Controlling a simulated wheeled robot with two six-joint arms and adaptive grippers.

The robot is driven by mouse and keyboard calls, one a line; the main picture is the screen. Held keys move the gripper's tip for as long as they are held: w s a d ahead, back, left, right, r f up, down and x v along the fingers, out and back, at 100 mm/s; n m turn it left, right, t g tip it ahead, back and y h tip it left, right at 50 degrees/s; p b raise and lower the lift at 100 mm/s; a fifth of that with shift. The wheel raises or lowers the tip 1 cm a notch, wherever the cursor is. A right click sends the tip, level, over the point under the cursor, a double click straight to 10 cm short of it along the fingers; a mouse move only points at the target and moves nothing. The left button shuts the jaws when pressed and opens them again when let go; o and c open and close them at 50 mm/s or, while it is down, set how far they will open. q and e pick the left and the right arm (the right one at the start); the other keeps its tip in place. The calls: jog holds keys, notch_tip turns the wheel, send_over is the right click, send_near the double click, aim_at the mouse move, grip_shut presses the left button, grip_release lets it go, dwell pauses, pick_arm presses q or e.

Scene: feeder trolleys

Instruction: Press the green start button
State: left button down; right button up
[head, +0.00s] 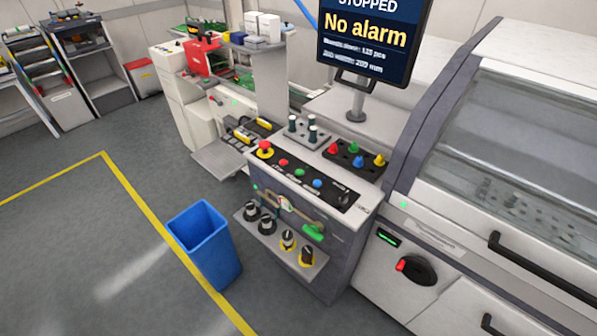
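A small green button (300,172) sits on the black control strip (325,190) of the grey console. A red button (283,162) is to its left and a blue button (317,183) to its right. A red emergency stop on a yellow base (264,149) is at the strip's left end. The monitor (368,38) above reads "STOPPED" and "No alarm". Neither of my grippers is in view, and nothing covers the green button.
A black tray (345,166) with red, green, blue and yellow pieces stands behind the buttons. A shelf (278,240) with several black-and-white knobbed parts juts from the console front, near a green handle (314,233). A blue bin (203,244) stands on the floor at left.

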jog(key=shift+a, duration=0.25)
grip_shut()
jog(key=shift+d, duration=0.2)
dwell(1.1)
